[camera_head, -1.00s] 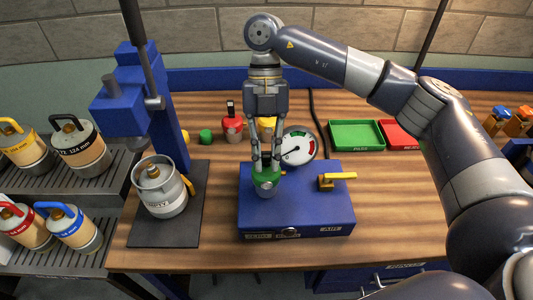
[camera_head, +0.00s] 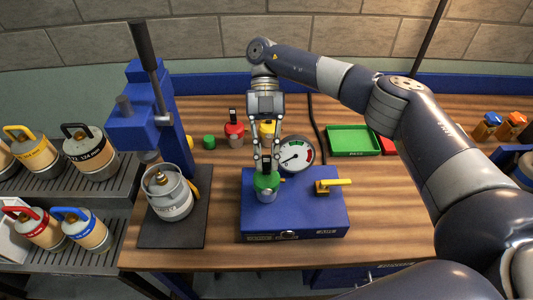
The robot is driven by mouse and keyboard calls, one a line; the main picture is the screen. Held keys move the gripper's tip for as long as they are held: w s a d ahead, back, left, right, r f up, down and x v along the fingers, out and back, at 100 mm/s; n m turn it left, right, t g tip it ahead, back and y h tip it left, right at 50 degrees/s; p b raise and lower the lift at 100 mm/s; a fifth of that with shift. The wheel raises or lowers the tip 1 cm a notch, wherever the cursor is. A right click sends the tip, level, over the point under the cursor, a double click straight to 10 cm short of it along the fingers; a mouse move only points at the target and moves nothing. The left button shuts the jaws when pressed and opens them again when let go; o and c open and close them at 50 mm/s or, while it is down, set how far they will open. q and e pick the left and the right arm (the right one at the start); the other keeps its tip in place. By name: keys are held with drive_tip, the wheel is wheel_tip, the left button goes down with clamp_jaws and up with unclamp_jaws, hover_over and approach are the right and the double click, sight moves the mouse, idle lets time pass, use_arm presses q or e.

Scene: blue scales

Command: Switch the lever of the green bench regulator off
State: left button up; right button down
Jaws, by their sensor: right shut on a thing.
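The green bench regulator (camera_head: 267,182) stands upright on the blue box (camera_head: 300,216), with a grey metal lower part. My right gripper (camera_head: 266,167) comes down from above and is shut at the top of this regulator. A small dark piece shows between the fingers, likely its lever, but the fingers mostly hide it and its position cannot be made out. A round gauge (camera_head: 298,152) stands behind the regulator, its needle towards the lower left. My left gripper is not in view.
A yellow-handled valve (camera_head: 322,187) sits on the box's right side. Red (camera_head: 234,130) and yellow (camera_head: 267,129) regulators stand behind. A blue press (camera_head: 138,128) with a grey canister (camera_head: 168,197) is at left. A green tray (camera_head: 352,141) lies at back right.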

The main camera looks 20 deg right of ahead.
sight(266, 161)
drive_tip(key=c, duration=1.5)
unclamp_jaws()
drive_tip(key=shift+r, duration=0.15)
wheel_tip(266, 161, up, 10)
drive_tip(key=shift+f, duration=0.15)
